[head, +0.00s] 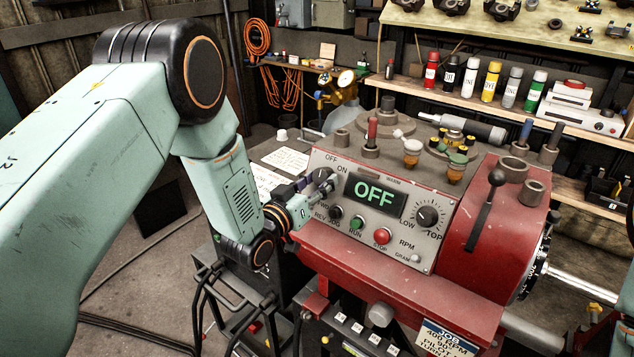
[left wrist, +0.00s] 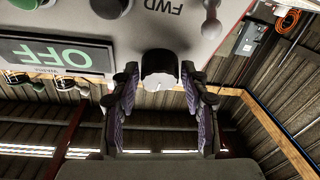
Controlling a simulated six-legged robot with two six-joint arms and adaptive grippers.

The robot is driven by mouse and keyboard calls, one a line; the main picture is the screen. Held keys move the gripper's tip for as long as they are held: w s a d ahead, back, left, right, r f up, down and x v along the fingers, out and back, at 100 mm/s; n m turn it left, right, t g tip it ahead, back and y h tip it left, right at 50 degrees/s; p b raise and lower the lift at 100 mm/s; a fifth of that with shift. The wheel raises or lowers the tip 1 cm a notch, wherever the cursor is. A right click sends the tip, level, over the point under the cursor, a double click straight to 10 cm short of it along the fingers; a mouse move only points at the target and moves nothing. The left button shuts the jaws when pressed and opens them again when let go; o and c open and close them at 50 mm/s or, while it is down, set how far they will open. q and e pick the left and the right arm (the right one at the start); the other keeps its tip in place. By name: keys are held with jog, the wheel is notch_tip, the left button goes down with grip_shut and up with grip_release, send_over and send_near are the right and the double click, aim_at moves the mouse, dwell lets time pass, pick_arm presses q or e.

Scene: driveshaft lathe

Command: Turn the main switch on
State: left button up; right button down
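The main switch (head: 323,175) is a dark knob at the upper left of the grey control panel (head: 345,163), below the OFF and ON labels. My left gripper (head: 314,186) reaches it from the left and partly hides it. In the left wrist view, which is upside down, the knob (left wrist: 160,68) sits between the two purple-padded fingertips (left wrist: 160,80). The fingers stand apart, one on each side, with what looks like a narrow gap to the knob. The panel display (head: 374,195) reads OFF in green. My right gripper is not in view.
Close by on the panel are a green button (head: 356,223), a red button (head: 382,236), a small dark FWD/REV knob (head: 336,212) and a speed dial (head: 428,216). The red lathe headstock (head: 490,220) stands to the right. Papers (head: 285,160) lie behind the gripper.

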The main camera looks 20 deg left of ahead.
pick_arm(q)
jog(key=shift+w, duration=0.1)
jog(key=shift+c, duration=0.7)
jog(key=c, duration=0.5)
jog(key=shift+a, duration=0.1)
jog(key=shift+m, duration=0.3)
jog(key=m+h+b, duration=0.1)
jog(key=m, duration=0.1)
jog(key=m+h+b, duration=0.1)
jog(key=m, duration=0.1)
jog(key=shift+a+g, duration=0.2)
jog(key=shift+g, duration=0.1)
jog(key=m+h, duration=0.1)
jog(key=m, duration=0.1)
jog(key=m+g+h+b, duration=0.1)
jog(key=m, duration=0.2)
jog(key=shift+a+r, duration=0.1)
jog(key=shift+w+a+r+m+g+h, duration=0.1)
jog(key=shift+m+g+h, duration=0.4)
jog(key=shift+m, duration=0.9)
jog(key=shift+r+m+g+h, duration=0.1)
jog(key=shift+m+g+h, duration=0.2)
jog(key=shift+m+g, duration=0.75)
jog(key=shift+f+m, duration=0.1)
jog(key=shift+m, duration=0.45)
